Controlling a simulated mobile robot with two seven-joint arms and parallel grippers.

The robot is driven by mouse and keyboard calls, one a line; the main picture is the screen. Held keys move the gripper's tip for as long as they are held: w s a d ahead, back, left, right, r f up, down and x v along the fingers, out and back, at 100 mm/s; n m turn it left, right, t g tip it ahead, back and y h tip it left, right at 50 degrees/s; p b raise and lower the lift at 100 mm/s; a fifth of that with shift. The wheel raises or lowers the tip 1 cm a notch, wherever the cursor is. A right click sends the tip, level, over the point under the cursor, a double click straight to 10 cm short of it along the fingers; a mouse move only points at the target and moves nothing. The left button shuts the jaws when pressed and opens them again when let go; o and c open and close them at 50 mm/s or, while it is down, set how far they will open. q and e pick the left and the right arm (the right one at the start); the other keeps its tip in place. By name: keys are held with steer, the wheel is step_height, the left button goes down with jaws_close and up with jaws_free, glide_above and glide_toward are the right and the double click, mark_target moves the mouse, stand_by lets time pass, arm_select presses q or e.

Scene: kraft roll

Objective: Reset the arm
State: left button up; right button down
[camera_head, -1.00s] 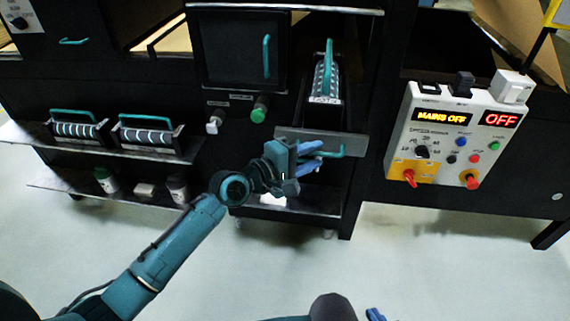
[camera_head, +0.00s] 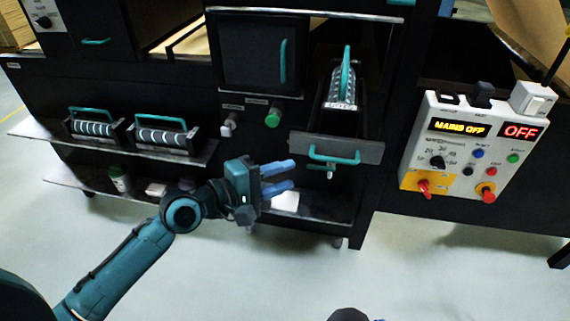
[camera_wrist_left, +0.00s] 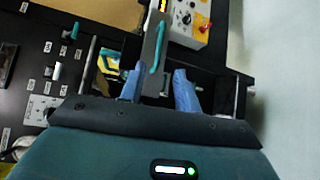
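My left gripper (camera_head: 291,175) is teal with two blue fingers, which point right in the head view. The fingers are spread apart with nothing between them. The gripper is in front of the cabinet, below and left of the teal handle (camera_head: 334,157) of a pulled-out drawer (camera_head: 362,149), and clear of it. In the left wrist view the open fingers (camera_wrist_left: 160,88) frame the drawer front and its teal handle (camera_wrist_left: 157,60) beyond them. Of my right arm, only a dark rounded part and a tiny blue sliver show at the bottom edge of the head view.
A control box (camera_head: 475,148) at the right reads MAINS OFF and OFF. Two ribbed rollers with teal handles (camera_head: 160,134) sit on the left shelf (camera_head: 205,153). A lower shelf (camera_head: 325,208) lies behind my left gripper. Pale floor in front is open.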

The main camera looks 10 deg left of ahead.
arm_select(q)
steer(key=s+a+f+m+y, duration=0.2)
steer(key=s+f+m+y, duration=0.2)
steer(key=s+f+m, duration=0.2)
steer(key=s+a+f+m+y, duration=0.2)
steer(key=s+f+m+y, duration=0.2)
steer(key=s+f+m, duration=0.3)
steer(key=s+f, duration=0.4)
steer(key=f, duration=0.4)
steer(key=shift+s+m+g+p, duration=0.15)
steer(key=shift+m+g+p, duration=0.15)
steer(key=shift+g, duration=0.1)
